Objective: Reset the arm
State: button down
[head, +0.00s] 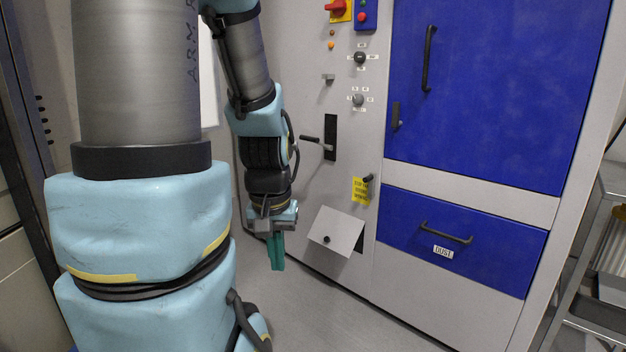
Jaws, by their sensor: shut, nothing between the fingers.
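My gripper (277,264) hangs at the end of my light-blue and grey arm, left of the middle of the head view. Its teal fingers point down and are shut, with nothing between them. It is in front of the grey cabinet (290,150), to the left of a tilted white flap (335,231) low on the panel. I see clear space between the fingers and the flap in the picture; the depth gap I cannot tell. My near arm links cover much of the left side.
The cabinet has a lever in a slot (330,137), knobs (358,100), a red switch (337,7), a blue door (490,80) and a blue drawer (460,240) marked DUST. A metal rack (600,250) stands at the right. The floor (310,320) below my gripper is clear.

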notch_tip(320, 180, up, 20)
jog(key=p, duration=1.7)
jog(key=shift+f, duration=0.1)
